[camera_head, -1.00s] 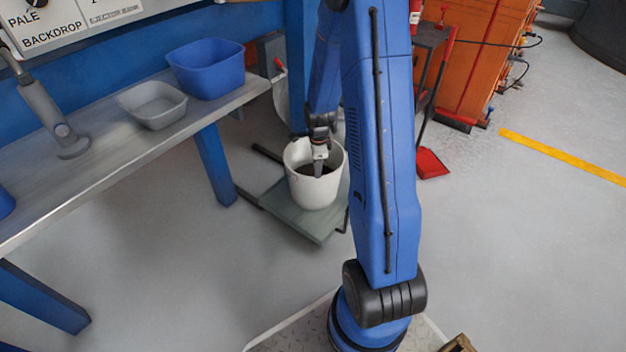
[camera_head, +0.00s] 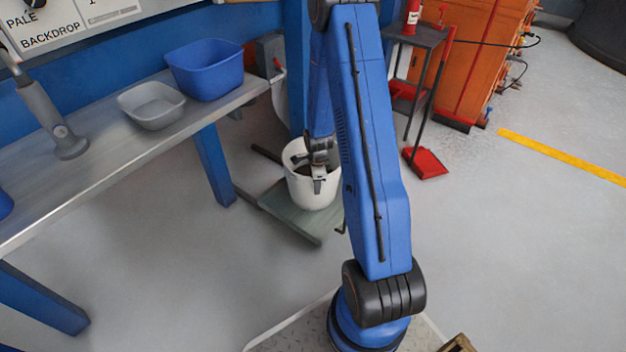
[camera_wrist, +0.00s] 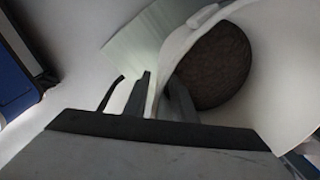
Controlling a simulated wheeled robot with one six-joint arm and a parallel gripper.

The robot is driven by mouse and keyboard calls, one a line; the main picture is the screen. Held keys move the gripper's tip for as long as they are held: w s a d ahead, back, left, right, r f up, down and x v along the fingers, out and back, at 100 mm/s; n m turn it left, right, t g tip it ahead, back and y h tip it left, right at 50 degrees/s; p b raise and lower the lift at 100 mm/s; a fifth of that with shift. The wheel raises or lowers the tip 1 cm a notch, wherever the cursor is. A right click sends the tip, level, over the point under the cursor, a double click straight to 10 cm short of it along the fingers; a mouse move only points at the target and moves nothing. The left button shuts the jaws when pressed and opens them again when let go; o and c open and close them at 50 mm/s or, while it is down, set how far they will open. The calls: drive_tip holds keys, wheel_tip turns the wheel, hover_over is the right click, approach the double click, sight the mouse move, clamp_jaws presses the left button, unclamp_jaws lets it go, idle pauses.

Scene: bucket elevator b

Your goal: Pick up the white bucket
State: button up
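The white bucket (camera_head: 300,191) stands upright on a grey-green platform near the floor, left of my arm in the head view. Dark brown material (camera_wrist: 218,66) lies in it, seen in the wrist view. My gripper (camera_head: 318,184) is at the bucket's near rim, pointing down. In the wrist view my two fingers (camera_wrist: 160,98) straddle the bucket wall (camera_wrist: 178,52), one outside and one inside. A gap shows between them, so they look open around the wall. Their tips are partly hidden by the bucket wall.
The grey-green platform (camera_head: 290,219) has dark bars at its sides. A workbench (camera_head: 95,175) with a blue tub (camera_head: 207,70) and a grey tub (camera_head: 151,106) is at the left. A red dustpan (camera_head: 427,163) lies right of my arm.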

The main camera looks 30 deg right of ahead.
drive_tip(key=shift+w+d+f, duration=0.1)
drive_tip(key=shift+f, duration=1.55)
clamp_jaws()
